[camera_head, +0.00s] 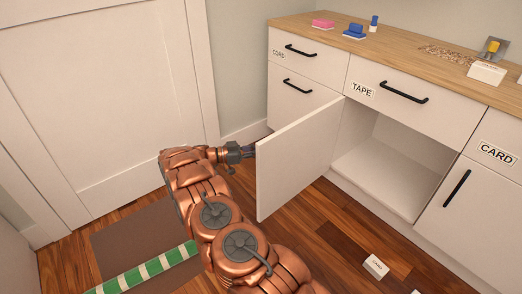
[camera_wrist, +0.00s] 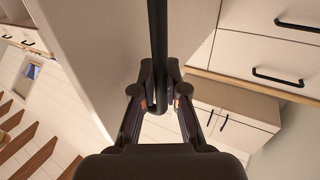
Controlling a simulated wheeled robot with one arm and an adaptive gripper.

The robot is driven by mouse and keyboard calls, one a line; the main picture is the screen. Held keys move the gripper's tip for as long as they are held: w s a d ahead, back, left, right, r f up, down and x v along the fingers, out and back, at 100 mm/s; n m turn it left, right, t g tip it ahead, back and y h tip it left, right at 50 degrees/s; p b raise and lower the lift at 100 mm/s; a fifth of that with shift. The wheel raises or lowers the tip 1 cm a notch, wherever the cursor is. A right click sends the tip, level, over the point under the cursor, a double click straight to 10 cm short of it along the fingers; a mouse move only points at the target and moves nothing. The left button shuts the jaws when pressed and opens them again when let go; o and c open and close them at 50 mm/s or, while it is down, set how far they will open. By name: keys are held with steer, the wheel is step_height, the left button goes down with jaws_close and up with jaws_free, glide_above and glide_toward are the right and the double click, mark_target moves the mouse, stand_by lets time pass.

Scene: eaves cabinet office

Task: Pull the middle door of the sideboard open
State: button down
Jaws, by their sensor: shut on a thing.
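The white middle door (camera_head: 300,158) of the sideboard (camera_head: 459,95) stands wide open, swung out to the left below the drawer marked TAPE. The empty-looking compartment (camera_head: 380,165) behind it shows. My gripper (camera_head: 248,152) is at the door's outer face, by its free edge. In the wrist view my gripper (camera_wrist: 160,95) is shut on the black bar handle (camera_wrist: 157,35) of the door (camera_wrist: 95,50). In the head view the handle is hidden behind the door.
The top holds a pink item (camera_head: 323,23), a blue item (camera_head: 355,31) and a white box (camera_head: 487,73). A small white box (camera_head: 375,266) lies on the floor in front of the cabinet. A green-and-white striped bar (camera_head: 145,268) crosses the brown mat (camera_head: 125,240).

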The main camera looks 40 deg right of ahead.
steer(key=shift+d, duration=0.1)
steer(key=shift+w, duration=0.1)
steer(key=c, duration=1.2)
jaws_free()
steer(key=v, duration=0.8)
steer(key=shift+r, duration=0.1)
